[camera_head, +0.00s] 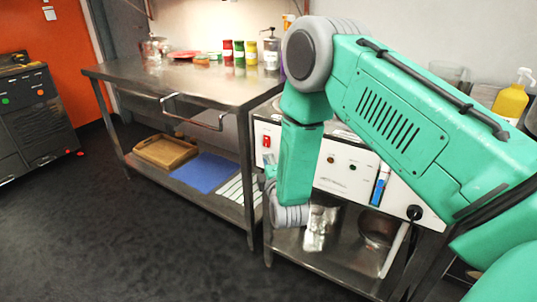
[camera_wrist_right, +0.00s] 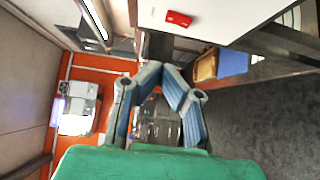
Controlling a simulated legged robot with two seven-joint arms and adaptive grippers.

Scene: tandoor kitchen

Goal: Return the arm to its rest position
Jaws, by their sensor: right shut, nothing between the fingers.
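My right arm comes in from the right in the head view, bent at a raised elbow, with its forearm hanging down in front of the white control panel (camera_head: 340,172). Its gripper (camera_head: 269,181) is mostly hidden behind the forearm, at the gap between the two steel tables. In the right wrist view the gripper (camera_wrist_right: 162,71) shows well: its blue-padded fingers come together at the far ends, with nothing held. My left gripper is in neither view.
A steel table (camera_head: 190,82) carries several spice jars at the back; its lower shelf holds a wooden tray (camera_head: 165,151) and a blue mat (camera_head: 203,172). A metal pot (camera_head: 377,230) stands low under the panel. A yellow bottle (camera_head: 511,101) is at right. Floor at left is clear.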

